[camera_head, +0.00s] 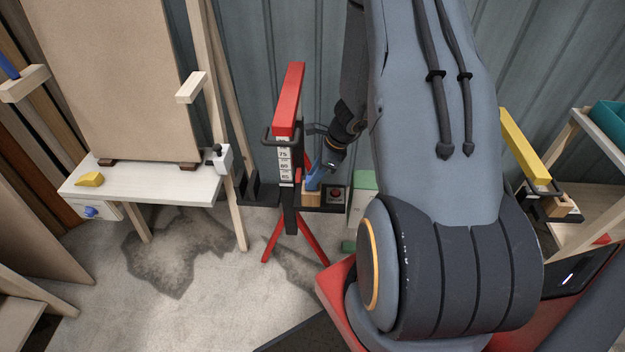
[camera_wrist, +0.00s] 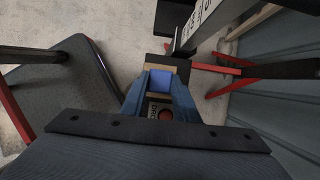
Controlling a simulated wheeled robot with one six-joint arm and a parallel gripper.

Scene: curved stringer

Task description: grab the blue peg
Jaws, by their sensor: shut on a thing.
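The blue peg (camera_wrist: 160,81) shows in the wrist view as a blue square face between the two blue-grey fingers of my gripper (camera_wrist: 160,92). A light wooden block (camera_wrist: 152,66) lies around or under it. My gripper is shut on the peg. In the head view my gripper (camera_head: 320,172) points down at the wooden block (camera_head: 312,198) beside the red stand. There the fingers largely hide the peg, and I cannot tell whether it still sits in the block.
The red stand (camera_head: 289,98) with number labels is just left of my gripper. A box with a red button (camera_head: 336,194) is close on the right. A white table (camera_head: 140,184) holds a yellow piece (camera_head: 90,179). Another blue rod (camera_head: 8,66) shows at the far left.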

